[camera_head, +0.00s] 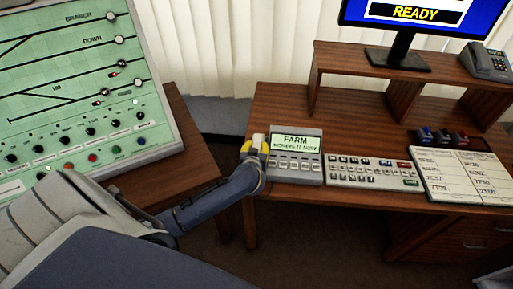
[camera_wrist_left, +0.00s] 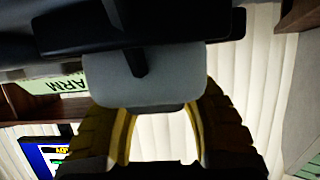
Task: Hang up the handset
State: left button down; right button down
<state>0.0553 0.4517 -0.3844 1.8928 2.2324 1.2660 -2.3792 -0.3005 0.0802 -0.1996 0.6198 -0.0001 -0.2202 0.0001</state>
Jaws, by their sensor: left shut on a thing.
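A pale handset (camera_head: 258,140) shows between the yellow-padded fingers of my left gripper (camera_head: 256,149), at the left edge of the desk. The gripper is shut on it. In the left wrist view the grey body of the handset (camera_wrist_left: 140,82) lies across the fingertips, with a dark part above it. The fingers and my wrist hide much of the handset in the head view. The grey desk unit with a green FARM display (camera_head: 295,157) stands just right of the gripper. I cannot tell whether the handset touches it. My right gripper is not in view.
A keypad panel (camera_head: 373,173) and a white list board (camera_head: 463,177) lie right of the unit. A wooden shelf (camera_head: 338,58) carries a monitor (camera_head: 405,30) and a dark telephone (camera_head: 487,63). A green track panel (camera_head: 75,90) stands left, across a gap.

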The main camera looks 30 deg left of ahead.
pick_arm(q)
jog(key=shift+f, duration=0.2)
dwell(0.7)
jog(key=c, duration=0.9)
grip_release()
jog(key=shift+c, duration=0.2)
jog(key=v, duration=1.2)
